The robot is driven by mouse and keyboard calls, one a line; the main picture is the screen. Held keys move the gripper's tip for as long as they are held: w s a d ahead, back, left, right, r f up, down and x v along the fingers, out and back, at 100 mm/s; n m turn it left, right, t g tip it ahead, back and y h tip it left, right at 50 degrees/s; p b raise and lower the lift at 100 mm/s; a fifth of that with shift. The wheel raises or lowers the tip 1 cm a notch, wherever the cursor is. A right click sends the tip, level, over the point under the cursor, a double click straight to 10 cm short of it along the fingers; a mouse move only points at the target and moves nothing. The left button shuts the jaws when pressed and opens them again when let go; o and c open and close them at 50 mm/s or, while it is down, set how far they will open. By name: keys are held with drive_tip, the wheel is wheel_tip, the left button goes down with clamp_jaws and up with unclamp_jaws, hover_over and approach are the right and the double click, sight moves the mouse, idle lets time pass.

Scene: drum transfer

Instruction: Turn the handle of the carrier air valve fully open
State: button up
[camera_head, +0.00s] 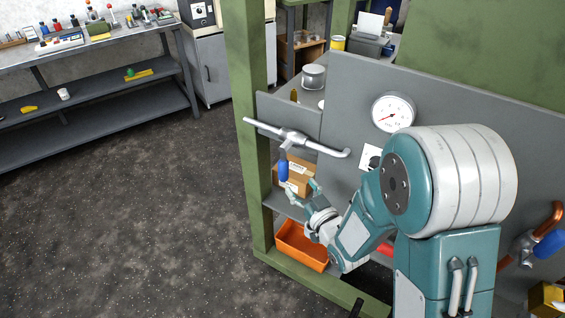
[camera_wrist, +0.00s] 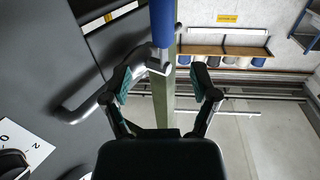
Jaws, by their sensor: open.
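A valve on a silver pipe (camera_head: 290,135) has a blue handle (camera_head: 283,170) that hangs down below the pipe, in front of the grey panel. In the wrist view the blue handle (camera_wrist: 162,20) runs down from the top edge, centred between my fingers and beyond their tips. My gripper (camera_head: 302,188) is open, just below the handle in the head view. Its two fingers also show in the wrist view (camera_wrist: 162,80), spread apart with nothing held. No contact with the handle is visible. No label naming the valve can be read.
A green frame post (camera_head: 253,120) stands left of the valve. A cardboard box (camera_head: 297,172) and an orange bin (camera_head: 300,246) sit behind and below my gripper. A gauge (camera_head: 393,113) is on the panel. A second blue-handled valve (camera_head: 548,243) is at right. Floor at left is clear.

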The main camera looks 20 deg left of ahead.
sight(285, 171)
drive_tip(key=x, duration=0.8)
drive_tip(key=shift+s+a+f, duration=0.15)
drive_tip(key=shift+a+f, duration=0.05)
drive_tip(key=shift+a, duration=0.15)
drive_tip(key=shift+w+a, duration=0.25)
drive_tip(key=shift+w, duration=0.15)
drive_tip(key=shift+d+r, duration=0.1)
drive_tip(key=shift+d, duration=0.15)
drive_tip(key=shift+a, duration=0.15)
clamp_jaws()
